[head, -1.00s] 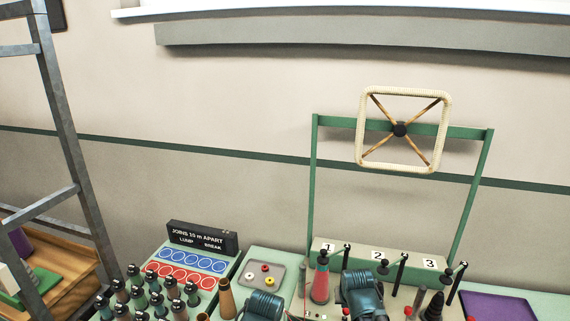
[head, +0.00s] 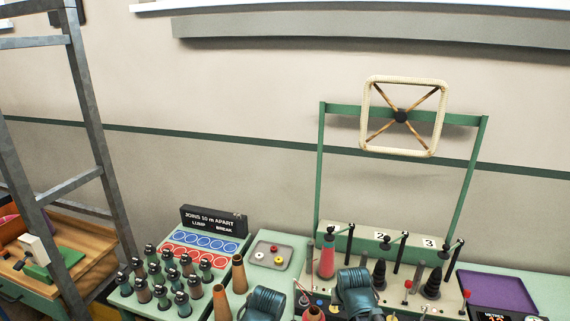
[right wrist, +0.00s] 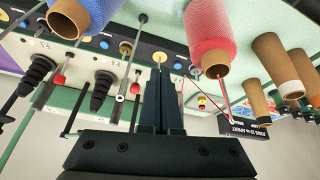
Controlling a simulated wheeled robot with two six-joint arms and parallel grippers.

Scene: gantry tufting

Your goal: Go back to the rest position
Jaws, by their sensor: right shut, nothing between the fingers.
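My right gripper (right wrist: 162,85) is shut and empty in the right wrist view. Its two dark fingers are pressed together, and nothing hangs from them. A pink yarn cone (right wrist: 210,35) is beside the fingertips on the right, and a blue cone (right wrist: 82,12) is at the upper left. A thin red thread runs down from the pink cone. In the head view the right fingertips cannot be made out at the bottom edge. The left gripper cannot be made out in any view.
The green frame with the square cream hoop (head: 402,116) stands behind the machine's numbered panel. Dark bobbins (head: 165,275) and bare brown cones (head: 221,300) stand at the left. A grey tray (head: 271,254) and a purple tray (head: 497,290) lie on the bench. A grey metal post (head: 92,120) rises at left.

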